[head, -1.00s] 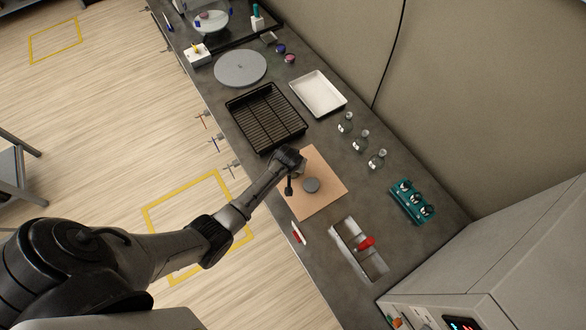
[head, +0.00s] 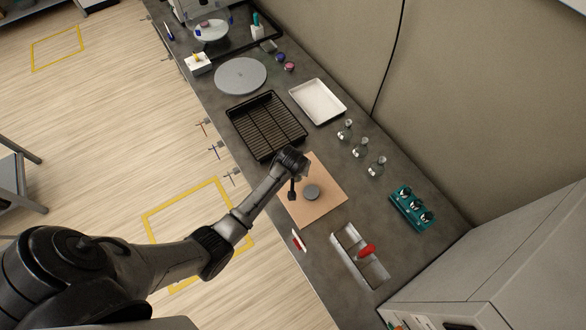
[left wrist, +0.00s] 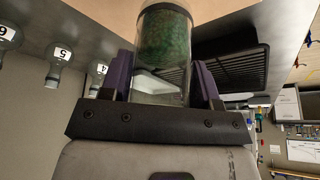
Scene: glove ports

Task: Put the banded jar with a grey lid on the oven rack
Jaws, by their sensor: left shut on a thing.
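The jar with a grey lid (head: 312,192) is seen from above over the tan board, its lid a dark grey disc. In the left wrist view the jar (left wrist: 165,45) is clear, with green contents and a dark band near one end; its lid is hidden there. My left gripper (head: 294,187) is shut on the jar, which shows between its purple fingers (left wrist: 162,85). I cannot tell whether the jar touches the board. The black oven rack (head: 267,125) lies flat beyond the board, and also shows in the left wrist view (left wrist: 232,68). My right gripper is out of view.
The tan board (head: 325,205) lies by a white tray (head: 318,101), three flasks (head: 360,148) and a teal holder (head: 411,208). A metal tray with a red item (head: 367,250) is nearer. The rack looks empty.

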